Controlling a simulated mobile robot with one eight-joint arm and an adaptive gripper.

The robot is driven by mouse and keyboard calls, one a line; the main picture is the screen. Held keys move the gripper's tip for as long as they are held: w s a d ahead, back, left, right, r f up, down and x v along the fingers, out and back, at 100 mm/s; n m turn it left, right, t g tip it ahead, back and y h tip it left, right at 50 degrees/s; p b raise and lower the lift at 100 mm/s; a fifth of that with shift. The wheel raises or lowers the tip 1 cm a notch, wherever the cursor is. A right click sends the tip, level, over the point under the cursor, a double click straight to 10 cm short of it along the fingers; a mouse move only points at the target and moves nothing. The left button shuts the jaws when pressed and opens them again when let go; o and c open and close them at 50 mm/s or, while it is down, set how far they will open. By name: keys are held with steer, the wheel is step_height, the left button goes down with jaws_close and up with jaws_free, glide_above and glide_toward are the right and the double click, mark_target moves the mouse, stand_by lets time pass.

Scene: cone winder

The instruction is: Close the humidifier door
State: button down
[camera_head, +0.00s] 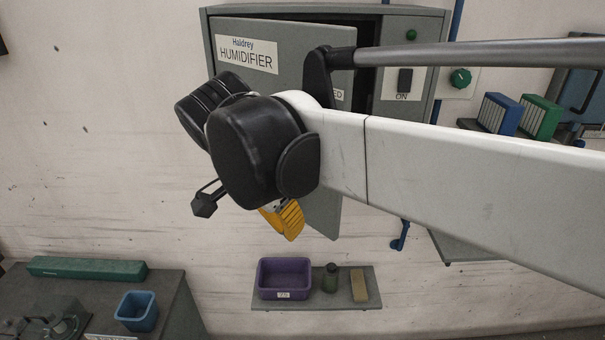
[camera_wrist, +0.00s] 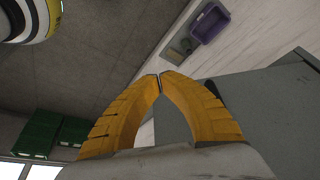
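The humidifier is a grey wall cabinet (camera_head: 405,35). Its door (camera_head: 285,35), labelled "Haldrey HUMIDIFIER", stands ajar, with a dark gap along its right edge. My arm hides much of the door and the opening. My gripper (camera_head: 283,222) shows below the black wrist joint, in front of the door's lower part; touching or apart cannot be told from here. In the wrist view my gripper's yellow fingers (camera_wrist: 161,76) meet at the tips with nothing seen between them. A grey panel (camera_wrist: 270,105), apparently the door, lies behind and right of them.
A green knob (camera_head: 460,78) and an ON switch (camera_head: 404,82) are right of the door. Below is a shelf (camera_head: 320,304) with a purple bin (camera_head: 284,277). A bench (camera_head: 175,300) with a blue bin (camera_head: 137,310) stands lower left.

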mark_target(321, 232)
steer(key=w+d+f+p, duration=0.2)
steer(key=w+d+f, duration=0.3)
steer(key=f, duration=0.2)
steer(key=shift+f+p, duration=0.3)
steer(key=shift+f, duration=0.05)
steer(key=shift+d, duration=0.1)
steer(key=shift+w+d+n, duration=0.3)
steer(key=shift+w+d, duration=0.3)
steer(key=shift+d, duration=0.05)
steer(key=w+d+n+y+b, duration=0.1)
steer(key=w+d+n, duration=0.1)
steer(key=w, duration=0.5)
steer(key=w+d+n+t+b, duration=0.1)
steer(key=w+d+n+b, duration=0.1)
steer(key=w+d, duration=0.3)
steer(key=w+d+n+y+b, duration=0.1)
steer(key=w+d+n, duration=0.2)
steer(key=w, duration=0.7)
steer(key=shift+d+y+b, duration=0.3)
steer(key=shift+d, duration=0.1)
